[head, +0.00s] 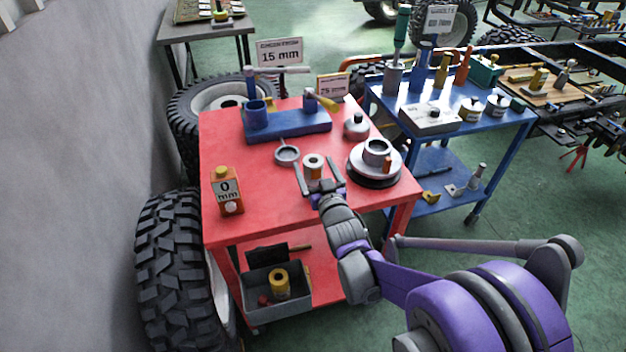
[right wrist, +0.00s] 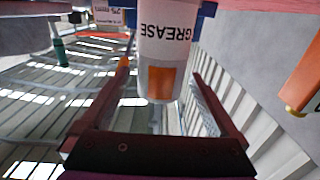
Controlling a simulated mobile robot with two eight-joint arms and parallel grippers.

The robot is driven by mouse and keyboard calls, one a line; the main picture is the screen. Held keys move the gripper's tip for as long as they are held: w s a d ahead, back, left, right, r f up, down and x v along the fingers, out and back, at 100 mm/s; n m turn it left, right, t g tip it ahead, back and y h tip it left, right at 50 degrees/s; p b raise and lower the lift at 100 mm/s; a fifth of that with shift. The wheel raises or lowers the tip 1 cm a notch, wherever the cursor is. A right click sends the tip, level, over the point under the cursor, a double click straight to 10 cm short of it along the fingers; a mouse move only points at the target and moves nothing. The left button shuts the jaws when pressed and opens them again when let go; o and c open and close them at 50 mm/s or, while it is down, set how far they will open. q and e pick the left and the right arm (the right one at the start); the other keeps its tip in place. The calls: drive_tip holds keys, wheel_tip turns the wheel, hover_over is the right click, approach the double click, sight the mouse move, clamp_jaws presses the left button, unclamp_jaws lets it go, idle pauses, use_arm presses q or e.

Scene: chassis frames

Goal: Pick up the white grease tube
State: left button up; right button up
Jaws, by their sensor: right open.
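The white grease tube (head: 313,166) stands upright on the red table (head: 262,205), near its front middle. In the right wrist view the tube (right wrist: 165,48) shows upside down, with the word GREASE and an orange patch. My right gripper (head: 313,172) is open, with one finger on each side of the tube. In the right wrist view the gripper (right wrist: 160,75) has visible gaps between its fingers and the tube. My left gripper is not in view.
A grey ring with a handle (head: 287,154) lies close left of the tube. A round metal hub (head: 362,168) is close right. Bare table lies between tube and bottle.

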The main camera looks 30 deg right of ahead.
drive_tip(key=shift+w+d, duration=0.15)
drive_tip(key=shift+w, duration=0.5)
clamp_jaws()
